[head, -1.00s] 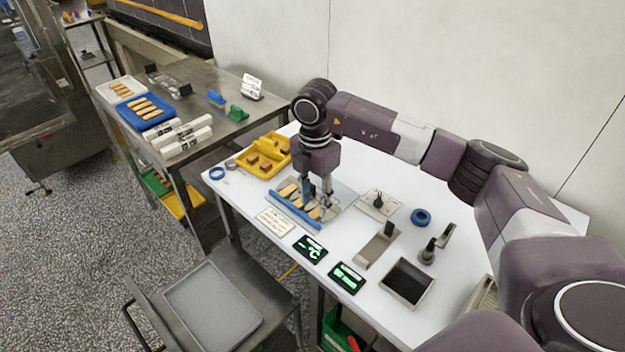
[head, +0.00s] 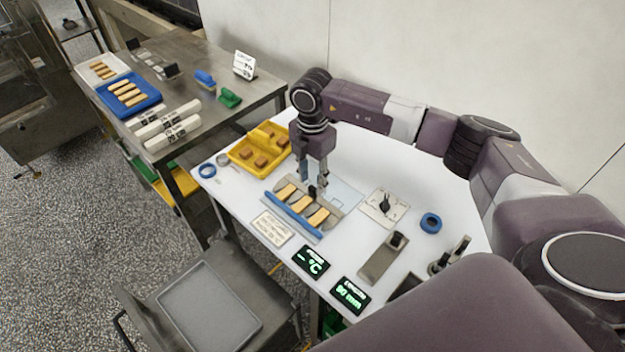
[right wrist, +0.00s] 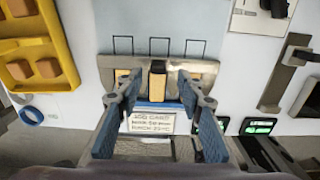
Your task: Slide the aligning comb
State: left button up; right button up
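The aligning comb (head: 325,201) looks like a grey toothed metal plate with an upright black knob (head: 311,191). It lies on the white table over a row of biscuit fingers (head: 319,217), which show between its teeth. A blue bar (head: 290,215) runs along the front of the row. My right gripper (head: 314,185) points down over the comb. Its fingers (right wrist: 159,80) are apart, with no visible contact on the knob. My left gripper is out of view.
A yellow tray (head: 237,155) with brown blocks stands left of the comb. A printed card (head: 271,228) and two dark displays (head: 311,262) lie in front.

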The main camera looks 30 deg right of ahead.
aim_at(313, 187)
notch_tip(313, 187, down, 2)
jog(key=shift+w+f, duration=0.1)
jog(key=shift+f, duration=0.05)
jog(key=shift+w+d+f, duration=0.15)
jog(key=shift+w+f, duration=0.05)
jog(key=shift+f, duration=0.3)
jog(key=shift+s+r, duration=0.1)
jog(key=c, duration=0.9)
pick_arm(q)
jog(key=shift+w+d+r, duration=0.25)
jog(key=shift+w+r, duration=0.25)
pick_arm(e)
grip_shut()
